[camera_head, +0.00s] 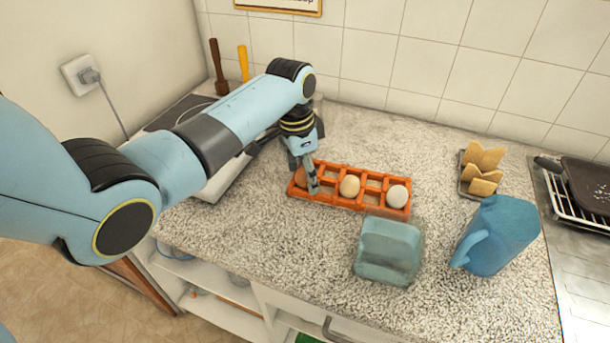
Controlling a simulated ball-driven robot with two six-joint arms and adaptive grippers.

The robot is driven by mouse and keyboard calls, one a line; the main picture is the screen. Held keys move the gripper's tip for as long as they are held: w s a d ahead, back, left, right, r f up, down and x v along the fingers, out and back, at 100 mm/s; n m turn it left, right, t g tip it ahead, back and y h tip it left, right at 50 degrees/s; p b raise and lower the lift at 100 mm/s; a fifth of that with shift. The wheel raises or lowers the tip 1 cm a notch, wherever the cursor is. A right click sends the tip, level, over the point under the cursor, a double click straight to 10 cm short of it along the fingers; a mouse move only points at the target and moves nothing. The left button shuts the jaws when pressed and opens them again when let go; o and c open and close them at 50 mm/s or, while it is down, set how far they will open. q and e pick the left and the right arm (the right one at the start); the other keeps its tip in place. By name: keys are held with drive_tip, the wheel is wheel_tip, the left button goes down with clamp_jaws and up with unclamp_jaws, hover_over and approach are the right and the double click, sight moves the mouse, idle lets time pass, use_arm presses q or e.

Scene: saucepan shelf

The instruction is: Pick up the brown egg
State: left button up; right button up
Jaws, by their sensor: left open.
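The brown egg (301,176) sits in the left end compartment of the orange egg rack (335,204) on the counter. It is partly hidden behind my left gripper. My left gripper (311,185) points down over that left end of the rack, its fingers open beside the egg; I cannot tell whether they touch it. A cream egg (350,186) is in a middle compartment and a white egg (397,196) is in the right end compartment. My right gripper is not in view.
A teal square dish (388,252) stands just in front of the rack. A blue pitcher (497,236) and a toast rack with bread (482,167) are to the right. A dish drainer with a dark pan (585,185) is at far right. Speckled counter behind the rack is clear.

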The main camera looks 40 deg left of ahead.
use_arm(q)
drive_tip(key=shift+c, duration=0.2)
drive_tip(key=c, duration=0.8)
